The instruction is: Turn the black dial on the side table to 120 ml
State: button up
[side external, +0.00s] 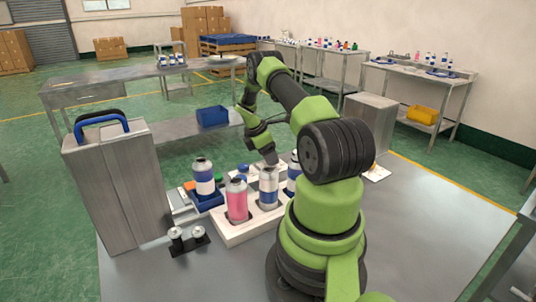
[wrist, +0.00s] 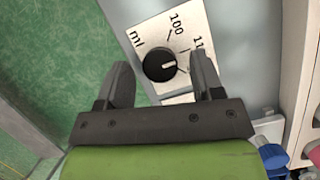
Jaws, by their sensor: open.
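In the wrist view the round black dial (wrist: 159,66) sits on a light scale plate (wrist: 150,38) marked "ml", "100" and a number starting "11" that my right finger partly covers. The dial's white pointer line points right, toward that finger. The rest of the scale, including any 120 mark, is hidden. My gripper (wrist: 160,62) is open, with one finger on each side of the dial and gaps visible between them. In the side external view my gripper (side external: 271,158) is low behind the bottles, and I cannot make out the dial there.
A white tray (side external: 238,238) holds a pink bottle (side external: 237,203) and blue-and-white bottles close to my gripper. A tall metal box (side external: 110,190) stands at left. A small black stand (side external: 188,243) is in front. The table's right side is clear.

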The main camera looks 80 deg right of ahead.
jog(key=c, duration=0.9)
jog(key=m+y, duration=0.1)
jog(key=m, duration=0.1)
jog(key=m+y, duration=0.1)
jog(key=m, duration=0.1)
jog(key=shift+w+d+m+g, duration=0.1)
jog(key=shift+d+m+g, duration=0.05)
jog(key=shift+m+g, duration=0.15)
jog(key=shift+m+y, duration=0.6)
jog(key=shift+m, duration=1.5)
